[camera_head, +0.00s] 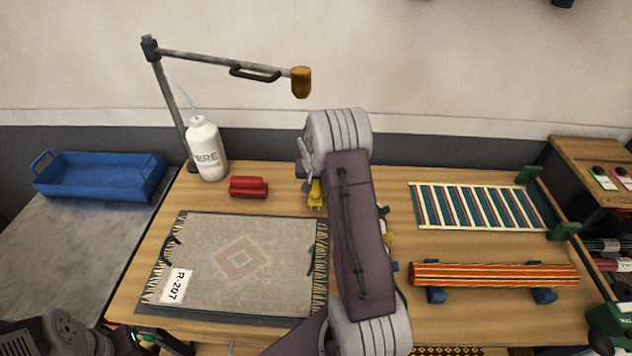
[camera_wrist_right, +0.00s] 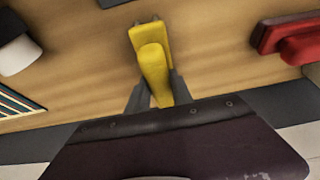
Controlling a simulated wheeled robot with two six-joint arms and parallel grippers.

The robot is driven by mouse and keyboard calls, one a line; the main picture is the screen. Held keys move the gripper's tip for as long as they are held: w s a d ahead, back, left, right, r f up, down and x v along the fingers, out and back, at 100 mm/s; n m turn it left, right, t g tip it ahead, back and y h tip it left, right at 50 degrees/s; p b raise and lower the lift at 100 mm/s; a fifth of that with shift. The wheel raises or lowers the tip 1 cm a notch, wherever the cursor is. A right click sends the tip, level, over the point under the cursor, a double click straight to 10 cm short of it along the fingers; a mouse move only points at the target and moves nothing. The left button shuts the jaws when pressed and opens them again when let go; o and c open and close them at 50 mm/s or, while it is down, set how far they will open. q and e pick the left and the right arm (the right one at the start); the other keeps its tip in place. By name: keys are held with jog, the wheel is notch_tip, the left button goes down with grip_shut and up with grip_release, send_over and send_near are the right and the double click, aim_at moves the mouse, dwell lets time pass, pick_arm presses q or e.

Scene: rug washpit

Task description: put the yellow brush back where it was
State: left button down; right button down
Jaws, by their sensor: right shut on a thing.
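The yellow brush (camera_head: 314,194) is at the back middle of the wooden table, just left of my right arm. In the right wrist view the brush (camera_wrist_right: 152,62) lies between the two grey fingers of my right gripper (camera_wrist_right: 156,88), which is shut on it. In the head view the right gripper (camera_head: 312,178) is small and partly hidden by its own arm. I cannot tell whether the brush touches the table. My left arm (camera_head: 65,335) shows only in part at the bottom left, and its gripper is not in view.
A red block-like object (camera_head: 248,187) and a white bottle (camera_head: 206,150) stand left of the brush. A grey rug (camera_head: 240,262) lies in front. A striped rug (camera_head: 475,207) and a rolled orange rug (camera_head: 495,276) are right. A lamp-like arm (camera_head: 225,62) overhangs the back.

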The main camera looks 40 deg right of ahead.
jog(key=shift+f, duration=0.15)
jog(key=c, duration=1.1)
grip_release()
jog(key=shift+r, duration=0.4)
jog(key=v, duration=1.2)
jog(key=s+a+f+n+y, duration=0.1)
jog(key=s+a+f+n, duration=0.1)
jog(key=s+a, duration=0.4)
jog(key=s+a+f+n+g+y, duration=0.1)
jog(key=s+a+f+n, duration=0.1)
jog(key=s+a, duration=0.4)
jog(key=s+a+f+n+g+y, duration=0.1)
jog(key=s+a+f+n, duration=0.1)
jog(key=s+a, duration=0.4)
jog(key=shift+a+f+n, duration=0.2)
jog(key=shift+a+n, duration=0.7)
jog(key=shift+a, duration=0.9)
